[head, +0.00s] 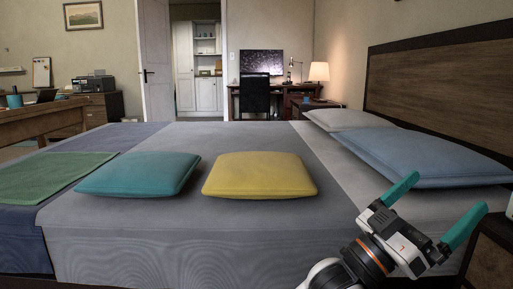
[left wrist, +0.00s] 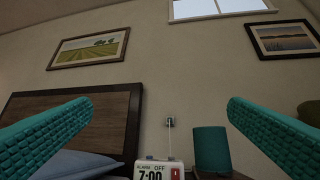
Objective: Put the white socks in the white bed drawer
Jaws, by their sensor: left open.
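No white socks and no white bed drawer can be made out in either view. The bed (head: 180,250) fills the foreground of the head view. My left gripper (head: 448,192) is at the lower right of the head view, in front of the pillow end of the bed, with its teal fingers spread wide and nothing between them. In the left wrist view the open fingers (left wrist: 160,112) point toward the wall, above a white alarm clock (left wrist: 158,168) and a teal cylinder (left wrist: 211,148). My right gripper is not in view.
On the bed lie a teal cushion (head: 139,174), a yellow cushion (head: 259,175), a blue pillow (head: 420,156), a pale pillow (head: 348,119) and a green blanket (head: 50,177). The headboard (head: 440,88) rises at right. A dark nightstand (head: 492,258) stands at the lower right edge.

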